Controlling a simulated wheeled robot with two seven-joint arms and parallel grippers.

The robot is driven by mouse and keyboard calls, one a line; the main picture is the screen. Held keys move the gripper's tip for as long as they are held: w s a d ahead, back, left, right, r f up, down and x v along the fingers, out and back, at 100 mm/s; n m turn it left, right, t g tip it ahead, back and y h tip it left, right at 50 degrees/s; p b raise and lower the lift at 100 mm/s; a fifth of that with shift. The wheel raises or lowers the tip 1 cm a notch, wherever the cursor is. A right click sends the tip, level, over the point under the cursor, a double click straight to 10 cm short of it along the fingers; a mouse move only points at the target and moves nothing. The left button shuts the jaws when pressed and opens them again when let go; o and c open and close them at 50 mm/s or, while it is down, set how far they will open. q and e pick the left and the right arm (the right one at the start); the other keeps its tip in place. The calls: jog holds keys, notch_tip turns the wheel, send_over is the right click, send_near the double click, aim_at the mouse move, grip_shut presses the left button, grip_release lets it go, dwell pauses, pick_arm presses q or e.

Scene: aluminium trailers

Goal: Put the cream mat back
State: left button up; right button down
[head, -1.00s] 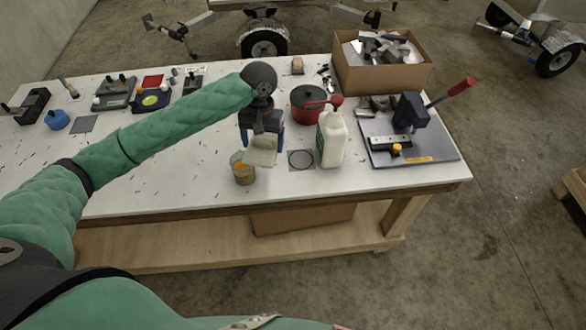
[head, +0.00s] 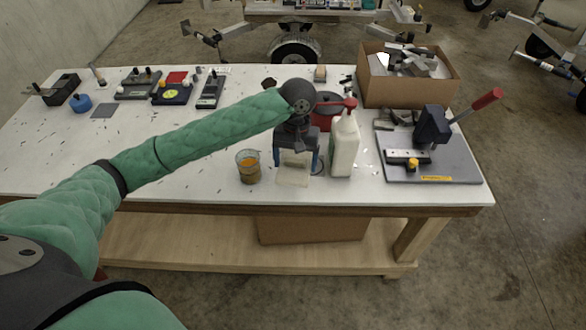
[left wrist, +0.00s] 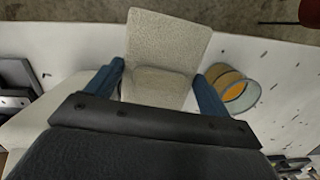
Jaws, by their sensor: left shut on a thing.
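The cream mat (head: 293,171) is a thin, roughly square piece held in my left gripper (head: 297,157). It also fills the top middle of the left wrist view (left wrist: 167,45), between the blue fingers (left wrist: 160,88). The gripper is shut on it, above the table's front part, between the glass beaker and the white bottle. I cannot tell whether the mat touches the table. A dark round outline (head: 319,166) on the table shows only partly behind the gripper. My right gripper is out of view.
A glass beaker with amber contents (head: 248,167) stands close left of the mat. A white bottle with a red pump (head: 343,146) stands close right. A lever press (head: 432,128) stands further right. The left front table is clear.

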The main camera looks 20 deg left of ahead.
aim_at(309, 171)
pick_arm(q)
jog(key=shift+n, duration=0.8)
jog(key=d, duration=0.1)
jog(key=d+r, duration=0.1)
jog(key=s+d, duration=0.1)
jog(key=d, duration=0.1)
jog(key=shift+r+b, duration=0.25)
jog(key=shift+b, duration=0.15)
jog(key=shift+w, duration=0.15)
jog(key=w+a+f+p, duration=0.1)
jog(key=w+a+f, duration=0.1)
jog(key=w+a+f+p, duration=0.1)
jog(key=w+a+f, duration=0.1)
jog(key=w, duration=0.1)
jog(key=w+a+f+p, duration=0.2)
jog(key=w+a, duration=0.1)
jog(key=shift+w+a+f, duration=0.1)
jog(key=shift+w+f, duration=0.1)
jog(key=shift+f, duration=0.1)
jog(key=shift+f+p, duration=0.4)
jog(key=shift+f, duration=0.35)
jog(key=shift+f+p, duration=0.45)
jog(key=shift+f, duration=0.9)
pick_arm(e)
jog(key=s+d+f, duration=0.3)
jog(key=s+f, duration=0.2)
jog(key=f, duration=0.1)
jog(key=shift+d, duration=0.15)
